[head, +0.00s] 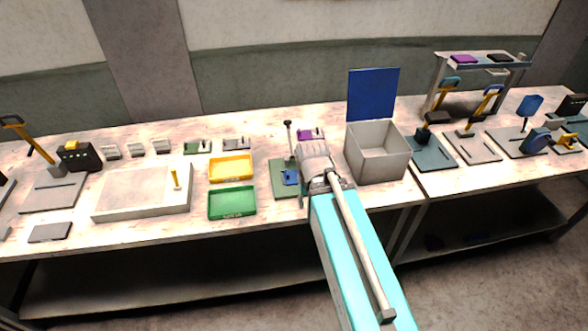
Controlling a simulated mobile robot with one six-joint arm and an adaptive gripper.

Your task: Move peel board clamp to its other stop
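My turquoise arm reaches up from the bottom of the head view. My gripper (312,155) is over the bench, right of a green board (279,185). That board carries a blue block (291,177) and an upright dark lever (288,131). A wide pale board (120,204) at the left has a short yellow upright handle (175,179). I cannot tell for certain which of these is the peel board clamp. My gripper's fingertips are too small and partly hidden, so its opening and any contact do not show.
A yellow tray (231,168) and a green tray (232,203) lie left of the green board. A grey open box (377,165) with a raised blue lid (373,94) stands close right of my gripper. Lever fixtures and a raised shelf (482,60) fill the right bench.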

